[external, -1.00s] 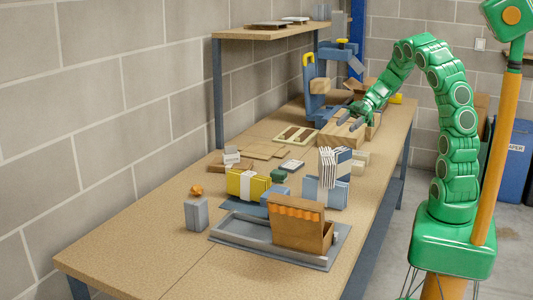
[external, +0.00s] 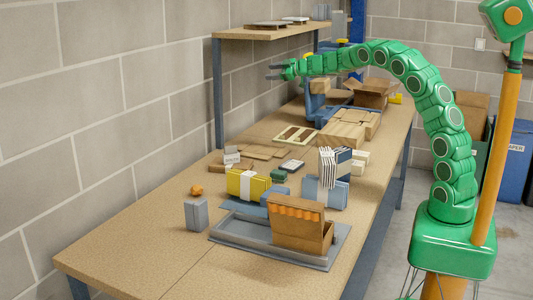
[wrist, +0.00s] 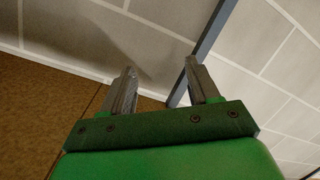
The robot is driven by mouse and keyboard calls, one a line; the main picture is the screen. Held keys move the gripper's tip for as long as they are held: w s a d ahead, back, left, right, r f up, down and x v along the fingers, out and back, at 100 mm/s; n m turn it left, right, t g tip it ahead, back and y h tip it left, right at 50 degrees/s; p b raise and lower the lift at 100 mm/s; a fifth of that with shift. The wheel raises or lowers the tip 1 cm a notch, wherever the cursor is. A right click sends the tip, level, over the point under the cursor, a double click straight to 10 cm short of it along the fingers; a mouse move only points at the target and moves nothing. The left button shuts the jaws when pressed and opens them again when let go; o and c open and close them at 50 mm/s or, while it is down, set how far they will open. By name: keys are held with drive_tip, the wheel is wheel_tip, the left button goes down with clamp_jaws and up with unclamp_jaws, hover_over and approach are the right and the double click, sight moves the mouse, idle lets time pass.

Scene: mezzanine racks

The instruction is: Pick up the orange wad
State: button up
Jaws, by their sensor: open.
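The orange wad (external: 197,190) is a small crumpled lump in the external view. It sits on top of a small grey block-like stand (external: 196,213) at the near left of the workbench. My gripper (external: 270,72) is high above the far part of the bench, close to the wall shelf, with its fingers pointing left toward the wall. It is well apart from the wad. In the wrist view my gripper (wrist: 160,85) is open, with nothing between its two grey fingers. The wad is not visible in the wrist view.
The workbench (external: 140,245) carries a grey tray (external: 232,232) with an open brown box (external: 300,230), a yellow bundle (external: 245,184), and flat cardboard pieces. The shelf (external: 260,35) and its blue post (external: 218,95) stand near my gripper. The bench front left is clear.

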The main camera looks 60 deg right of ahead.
drive_tip(key=w+a+r+m+g+h, duration=0.2)
drive_tip(key=w+m+h, duration=0.4)
drive_tip(key=w+m, duration=0.35)
drive_tip(key=m+g+y, duration=0.4)
drive_tip(key=g+y, duration=0.6)
drive_tip(key=g, duration=0.1)
hover_over(197, 190)
drive_tip(key=s+d, duration=0.2)
drive_tip(key=d, duration=0.3)
wheel_tip(197, 190, down, 17)
drive_tip(key=shift+s+d+f+x, duration=0.25)
drive_tip(key=shift+d+x, duration=0.25)
drive_tip(key=shift+x, duration=2.2)
drive_tip(key=shift+s+d+f+x, duration=0.3)
drive_tip(key=shift+d+x, duration=0.2)
drive_tip(key=shift+x, duration=2.2)
drive_tip(key=shift+s+d+f+x, duration=0.25)
drive_tip(key=shift+d+x, duration=0.3)
drive_tip(key=shift+x, duration=2.15)
drive_tip(key=shift+c, duration=0.3)
